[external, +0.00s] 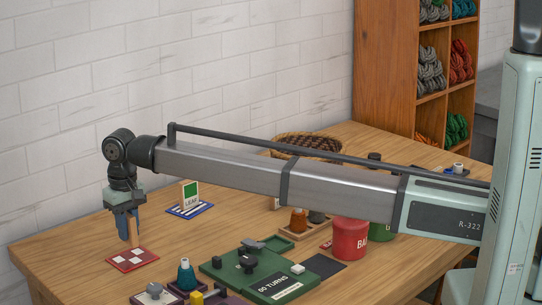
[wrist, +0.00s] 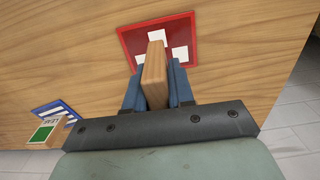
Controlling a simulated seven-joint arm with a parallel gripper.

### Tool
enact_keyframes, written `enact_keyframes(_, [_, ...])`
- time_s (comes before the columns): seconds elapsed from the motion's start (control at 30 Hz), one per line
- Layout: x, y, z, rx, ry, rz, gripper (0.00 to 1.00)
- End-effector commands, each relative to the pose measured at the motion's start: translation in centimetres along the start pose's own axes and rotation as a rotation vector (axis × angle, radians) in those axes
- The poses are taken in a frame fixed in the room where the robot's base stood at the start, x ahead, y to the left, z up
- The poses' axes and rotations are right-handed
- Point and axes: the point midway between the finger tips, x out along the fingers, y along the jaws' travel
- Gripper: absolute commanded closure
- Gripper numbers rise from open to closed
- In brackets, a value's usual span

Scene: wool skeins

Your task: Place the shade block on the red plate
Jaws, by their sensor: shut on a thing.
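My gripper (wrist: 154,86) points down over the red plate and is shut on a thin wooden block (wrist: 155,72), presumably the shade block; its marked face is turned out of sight. The block stands upright between the blue fingers, and also shows in the external view (external: 134,232). The red plate (wrist: 186,27) has white squares and lies flat near the table's left end, also in the external view (external: 122,262). The block's lower end is over the plate or at its surface; I cannot tell whether they touch.
A LEAF block (external: 190,195) with a green square stands on a blue-and-white striped plate (external: 204,210), behind and right of the red plate. A green "60 TURNS" board (external: 285,290), a red tin (external: 350,240) and a basket (external: 327,142) are farther right. Bare wood surrounds the red plate.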

Motion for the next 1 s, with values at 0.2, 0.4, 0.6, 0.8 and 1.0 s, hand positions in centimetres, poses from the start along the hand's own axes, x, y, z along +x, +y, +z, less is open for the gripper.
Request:
enact_keyframes(0.2, [1.8, 0.0, 0.0, 0.000, 0.000, 0.000, 1.00])
enact_keyframes(0.4, [3.8, 0.0, 0.0, 0.000, 0.000, 0.000, 1.00])
enact_keyframes(0.6, [3.8, 0.0, 0.0, 0.000, 0.001, 0.000, 1.00])
enact_keyframes(0.8, [4.2, 0.0, 0.0, 0.000, 0.001, 0.000, 1.00])
enact_keyframes(1.0, [4.1, 0.0, 0.0, 0.000, 0.001, 0.000, 0.58])
